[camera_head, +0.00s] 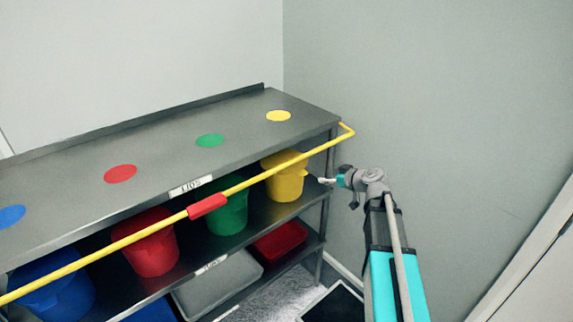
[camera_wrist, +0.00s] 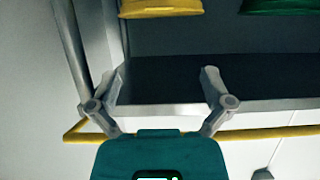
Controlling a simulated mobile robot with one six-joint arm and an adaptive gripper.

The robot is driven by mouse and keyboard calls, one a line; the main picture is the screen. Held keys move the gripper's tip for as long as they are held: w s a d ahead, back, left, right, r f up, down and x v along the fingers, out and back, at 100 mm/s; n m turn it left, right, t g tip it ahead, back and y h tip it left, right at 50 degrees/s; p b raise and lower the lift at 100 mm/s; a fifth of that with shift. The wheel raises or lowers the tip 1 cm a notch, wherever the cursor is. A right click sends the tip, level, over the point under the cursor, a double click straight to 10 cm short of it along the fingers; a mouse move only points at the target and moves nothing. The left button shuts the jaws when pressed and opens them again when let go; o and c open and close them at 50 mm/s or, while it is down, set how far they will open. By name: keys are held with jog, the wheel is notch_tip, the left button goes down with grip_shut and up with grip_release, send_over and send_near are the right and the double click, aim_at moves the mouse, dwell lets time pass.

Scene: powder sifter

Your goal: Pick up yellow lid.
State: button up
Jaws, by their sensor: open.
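A flat yellow disc (camera_head: 278,116) lies at the right end of the steel top shelf, behind a "LIDS" label. I cannot tell whether it is the yellow lid or a painted spot. Part of this bucket shows at the top of the wrist view (camera_wrist: 160,8). My gripper (camera_head: 324,181) is beside the rack's right end, below top-shelf height, pointing left. In the wrist view its two fingers (camera_wrist: 162,82) are spread apart with nothing between them.
A yellow rail (camera_head: 130,240) with a red grip (camera_head: 207,206) runs along the rack's front. Green (camera_head: 228,215), red (camera_head: 150,250) and blue (camera_head: 55,290) buckets stand left of the yellow one. Green, red and blue discs lie on the top shelf. A wall is close behind.

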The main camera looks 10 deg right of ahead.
jog(key=b, duration=0.3)
send_near(302, 172)
jog(key=w+a, duration=0.2)
jog(key=shift+w+a+f, duration=0.15)
jog(key=shift+w+f, duration=0.2)
jog(key=shift+f, duration=0.05)
jog(key=shift+f+b+x, duration=0.2)
jog(key=shift+b+x, duration=0.45)
jog(key=shift+x, duration=0.3)
jog(key=shift+f+b+x, duration=0.2)
jog(key=shift+b+x, duration=0.4)
jog(key=shift+x, duration=0.35)
jog(key=shift+w+a+f, duration=0.2)
jog(key=shift+w, duration=0.25)
